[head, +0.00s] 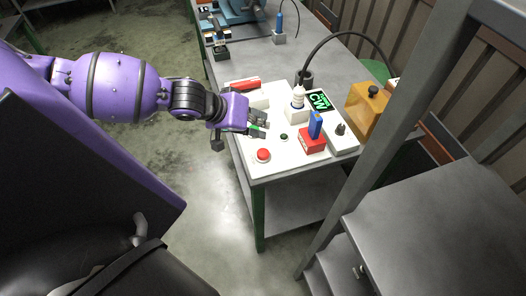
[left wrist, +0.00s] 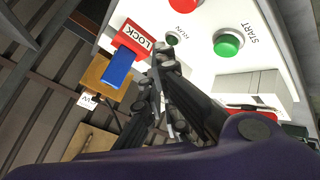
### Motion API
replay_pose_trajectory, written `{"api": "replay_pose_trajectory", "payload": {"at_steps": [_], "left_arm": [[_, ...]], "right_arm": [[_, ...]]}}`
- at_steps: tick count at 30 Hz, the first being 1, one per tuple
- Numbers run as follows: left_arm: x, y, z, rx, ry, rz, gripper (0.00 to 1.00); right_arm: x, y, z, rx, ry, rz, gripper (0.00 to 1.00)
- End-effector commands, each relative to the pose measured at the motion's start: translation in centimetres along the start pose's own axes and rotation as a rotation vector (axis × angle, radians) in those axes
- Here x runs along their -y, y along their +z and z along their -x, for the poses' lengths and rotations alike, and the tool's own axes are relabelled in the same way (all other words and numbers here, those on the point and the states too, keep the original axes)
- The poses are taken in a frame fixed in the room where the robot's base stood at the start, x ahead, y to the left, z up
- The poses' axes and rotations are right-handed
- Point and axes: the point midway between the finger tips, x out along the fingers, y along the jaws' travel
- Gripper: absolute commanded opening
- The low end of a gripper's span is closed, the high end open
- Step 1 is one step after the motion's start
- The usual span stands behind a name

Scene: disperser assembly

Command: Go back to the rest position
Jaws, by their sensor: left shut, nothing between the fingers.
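My left gripper (head: 262,125) is shut and empty, above the left part of the white control panel (head: 240,152). In the left wrist view its fingers (left wrist: 163,55) come together near the small dark RUN button (left wrist: 172,38); I cannot tell the gap to the panel. The green START button (left wrist: 228,43) and a red button (left wrist: 200,10) also show there; the red button is in front of the gripper in the head view (head: 263,155). The red LOCK block (head: 312,141) has an upright blue lever (head: 315,124). My right gripper is not in view.
The panel lies on a grey table (head: 257,173). A grey post (head: 385,130) rises at right. Floor (head: 130,150) is open left of the table.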

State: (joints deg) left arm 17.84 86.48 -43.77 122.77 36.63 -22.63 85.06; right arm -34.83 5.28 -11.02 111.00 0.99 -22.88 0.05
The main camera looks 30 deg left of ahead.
Motion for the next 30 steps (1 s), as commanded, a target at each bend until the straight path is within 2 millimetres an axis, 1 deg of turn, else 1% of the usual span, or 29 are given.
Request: {"api": "replay_pose_trajectory", "payload": {"at_steps": [19, 22, 24, 26, 30], "left_arm": [[0.0, 0.0, 0.0, 0.0, 0.0, 0.0, 0.0], [0.0, 0.0, 0.0, 0.0, 0.0, 0.0, 0.0], [-0.6, 1.9, -0.9, 0.017, 0.006, -0.026, 0.0], [-1.2, 3.7, -1.6, 0.029, 0.009, -0.061, 0.0], [-2.6, 8.2, -3.1, 0.049, 0.007, -0.161, 0.0]], "right_arm": [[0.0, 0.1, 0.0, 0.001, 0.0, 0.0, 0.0], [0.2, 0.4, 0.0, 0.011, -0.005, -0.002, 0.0], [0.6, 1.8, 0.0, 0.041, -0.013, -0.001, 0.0], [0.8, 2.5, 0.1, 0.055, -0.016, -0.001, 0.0], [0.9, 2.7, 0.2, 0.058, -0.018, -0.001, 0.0]]}}
